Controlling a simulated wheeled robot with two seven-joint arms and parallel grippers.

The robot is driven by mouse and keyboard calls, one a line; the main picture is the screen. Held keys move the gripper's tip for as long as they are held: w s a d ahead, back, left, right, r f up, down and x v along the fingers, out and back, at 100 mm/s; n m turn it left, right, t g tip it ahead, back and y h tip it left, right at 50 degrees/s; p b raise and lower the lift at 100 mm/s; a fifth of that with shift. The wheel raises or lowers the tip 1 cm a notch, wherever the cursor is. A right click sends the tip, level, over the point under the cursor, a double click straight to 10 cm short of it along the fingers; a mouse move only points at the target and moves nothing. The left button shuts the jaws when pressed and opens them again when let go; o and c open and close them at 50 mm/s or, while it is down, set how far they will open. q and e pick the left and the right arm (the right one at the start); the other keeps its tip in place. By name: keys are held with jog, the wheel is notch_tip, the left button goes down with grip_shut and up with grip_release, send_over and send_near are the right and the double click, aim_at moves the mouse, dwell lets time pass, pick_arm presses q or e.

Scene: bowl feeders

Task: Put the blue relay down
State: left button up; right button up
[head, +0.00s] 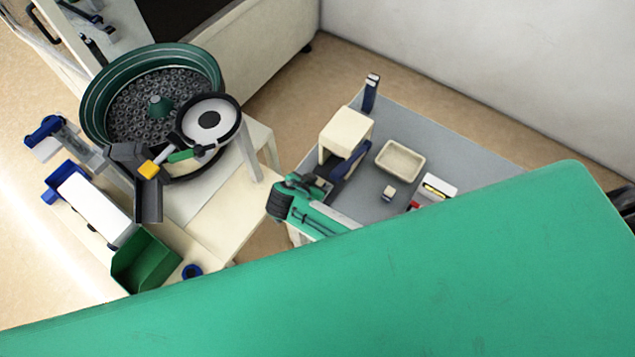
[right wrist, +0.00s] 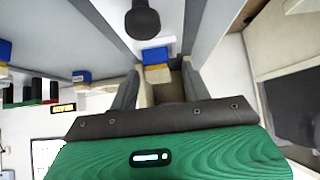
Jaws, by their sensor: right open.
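In the right wrist view, a blue block with a yellow lower part (right wrist: 155,57), which looks like the blue relay, shows at the tips of my right gripper (right wrist: 158,85). The two fingers stand apart, one on each side of its line; I cannot tell whether either touches it. In the head view my right gripper (head: 318,188) is at the left edge of the grey table (head: 480,160), beside a cream box (head: 345,130); the block there is hidden or too small to tell. My left gripper is not in view.
A cream tray (head: 400,157) lies behind the small block. A green bowl feeder (head: 92,110) and green bin (head: 145,262) stand left. Part of the grey table around the tray is clear.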

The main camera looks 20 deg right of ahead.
jog(key=b+v, duration=0.3)
jog(key=v, duration=0.8)
